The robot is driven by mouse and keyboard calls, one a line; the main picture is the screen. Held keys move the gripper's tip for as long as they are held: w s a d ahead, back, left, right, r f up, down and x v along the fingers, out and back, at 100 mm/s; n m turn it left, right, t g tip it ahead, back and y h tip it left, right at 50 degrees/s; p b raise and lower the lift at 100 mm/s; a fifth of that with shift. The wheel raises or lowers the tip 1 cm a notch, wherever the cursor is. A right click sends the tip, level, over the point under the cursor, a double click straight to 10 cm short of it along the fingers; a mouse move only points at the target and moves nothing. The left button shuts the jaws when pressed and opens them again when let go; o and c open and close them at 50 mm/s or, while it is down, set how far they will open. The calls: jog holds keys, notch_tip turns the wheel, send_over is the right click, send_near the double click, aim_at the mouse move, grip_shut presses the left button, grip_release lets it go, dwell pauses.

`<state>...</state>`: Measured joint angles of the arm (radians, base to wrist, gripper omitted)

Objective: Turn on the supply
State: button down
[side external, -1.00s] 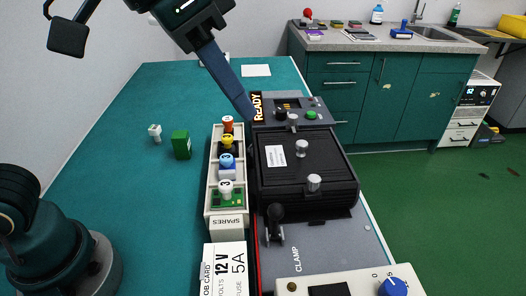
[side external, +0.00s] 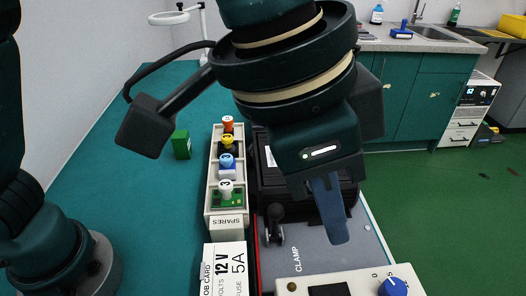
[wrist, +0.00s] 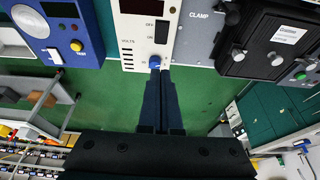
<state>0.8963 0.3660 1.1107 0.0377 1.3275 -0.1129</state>
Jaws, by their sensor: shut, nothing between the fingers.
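The supply is a white box (side external: 303,282) at the bottom right of the side view. Its white front (wrist: 130,45) shows in the wrist view, marked VOLTS, OFF and ON. It carries a black rocker switch (wrist: 162,32) and a blue knob (wrist: 154,62). The knob (side external: 395,287) also shows in the side view. My gripper (side external: 340,242) is shut and empty, pointing down above the grey plate behind the supply. In the wrist view its fingertips (wrist: 161,70) overlap the knob's lower edge; I cannot tell whether they touch it. The switch's setting is unclear.
A black clamp box (wrist: 255,40) with knobs stands beside the supply. A blue unit (wrist: 30,22) with a yellow button is on the supply's other side. The spares tray (side external: 212,200) and job card (side external: 225,268) lie left. Green floor (wrist: 105,95) is open in front.

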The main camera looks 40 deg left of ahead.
aim_at(345, 291)
jog(key=x, duration=1.4)
jog(key=shift+s+a, duration=0.2)
jog(key=shift+a, duration=0.05)
jog(key=shift+w+d+f, duration=0.1)
jog(key=shift+f, duration=0.2)
jog(key=shift+s+a+r, duration=0.15)
jog(key=shift+s+a, duration=0.4)
jog(key=shift+s, duration=0.05)
